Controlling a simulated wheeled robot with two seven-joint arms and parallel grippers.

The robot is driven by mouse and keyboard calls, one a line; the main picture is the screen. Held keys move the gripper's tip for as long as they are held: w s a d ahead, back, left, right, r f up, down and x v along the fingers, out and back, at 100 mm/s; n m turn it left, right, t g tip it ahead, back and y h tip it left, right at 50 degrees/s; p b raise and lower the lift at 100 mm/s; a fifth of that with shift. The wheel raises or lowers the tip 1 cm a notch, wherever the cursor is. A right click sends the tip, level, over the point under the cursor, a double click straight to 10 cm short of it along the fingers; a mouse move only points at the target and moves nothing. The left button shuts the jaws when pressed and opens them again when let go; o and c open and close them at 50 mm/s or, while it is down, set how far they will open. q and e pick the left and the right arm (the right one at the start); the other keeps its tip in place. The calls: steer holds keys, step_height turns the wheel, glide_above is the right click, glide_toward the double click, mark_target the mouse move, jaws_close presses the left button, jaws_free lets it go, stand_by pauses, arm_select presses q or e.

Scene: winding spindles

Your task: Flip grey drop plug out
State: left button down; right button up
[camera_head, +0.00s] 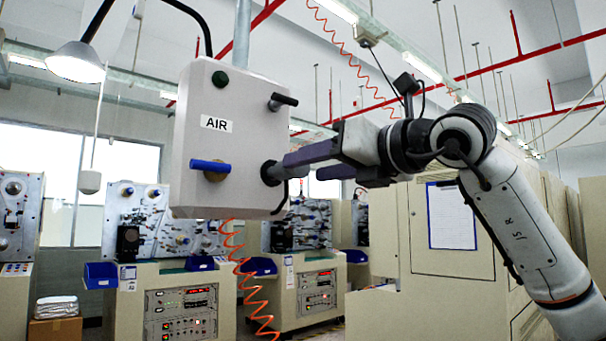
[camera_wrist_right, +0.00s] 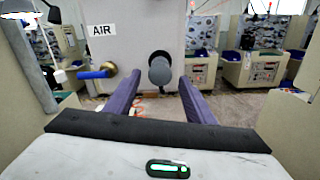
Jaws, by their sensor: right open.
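A white box (camera_head: 222,125) labelled AIR hangs from a pole in the head view. A black collar (camera_head: 270,173) sits on its lower right side. In the right wrist view, the grey drop plug (camera_wrist_right: 159,71) shows as a rounded grey end below a dark collar on the box (camera_wrist_right: 140,35). My right gripper (camera_head: 300,166) comes in from the right, with its purple fingers open. In the wrist view its fingers (camera_wrist_right: 160,82) lie to either side of the plug with visible gaps. The plug is mostly hidden in the head view. My left gripper is out of view.
A blue handle (camera_head: 210,165) on a brass fitting and a black lever (camera_head: 283,101) stick out of the box. An orange coiled hose (camera_head: 240,265) hangs below it. Winding machines (camera_head: 180,300) stand behind, and cream cabinets (camera_head: 440,275) stand to the right.

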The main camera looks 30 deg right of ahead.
steer(key=s+d+b, duration=0.1)
steer(key=s, duration=0.5)
steer(key=shift+s, duration=0.4)
